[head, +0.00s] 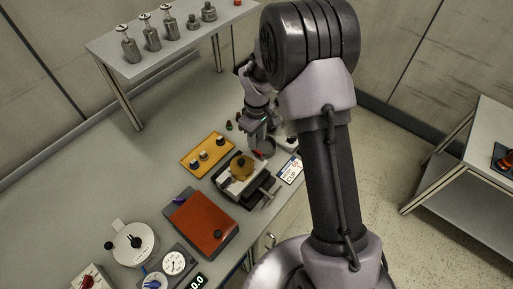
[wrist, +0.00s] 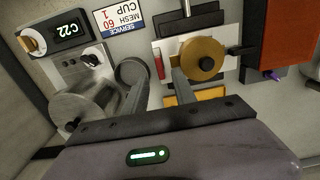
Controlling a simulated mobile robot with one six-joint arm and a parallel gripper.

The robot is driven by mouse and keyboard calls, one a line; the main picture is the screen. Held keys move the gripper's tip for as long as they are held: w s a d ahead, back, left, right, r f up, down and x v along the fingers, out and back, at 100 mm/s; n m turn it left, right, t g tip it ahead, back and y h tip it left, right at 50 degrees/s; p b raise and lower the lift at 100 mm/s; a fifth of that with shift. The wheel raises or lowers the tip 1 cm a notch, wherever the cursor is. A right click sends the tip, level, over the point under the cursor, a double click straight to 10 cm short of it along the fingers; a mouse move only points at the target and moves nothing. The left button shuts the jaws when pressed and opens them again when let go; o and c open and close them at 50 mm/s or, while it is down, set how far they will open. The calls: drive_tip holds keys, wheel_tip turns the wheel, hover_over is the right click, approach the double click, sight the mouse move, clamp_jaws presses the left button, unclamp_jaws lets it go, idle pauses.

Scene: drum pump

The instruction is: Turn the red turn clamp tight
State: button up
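The red turn clamp (wrist: 158,66) shows in the wrist view as a small upright red bar at the left edge of a white plate, beside a round brass disc (wrist: 203,60) with a dark knob. In the head view a small bit of red clamp (head: 258,154) shows just below my gripper (head: 257,140). In the wrist view my gripper (wrist: 160,84) has its two fingers apart, with the red bar in the gap between them. I see no contact with it. Whether the fingers are level with the bar in depth I cannot tell.
A grey machine with a C22 display (wrist: 65,30) stands left in the wrist view. A service label (wrist: 119,17) lies above. In the head view a yellow tray (head: 207,153), a red-brown box (head: 203,222) and a round gauge (head: 174,263) stand nearby. Shelf weights (head: 151,38) are behind.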

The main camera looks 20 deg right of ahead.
sight(257, 150)
wheel_tip(257, 150, down, 6)
drive_tip(key=shift+r+b, duration=0.1)
drive_tip(key=shift+b, duration=0.2)
clamp_jaws()
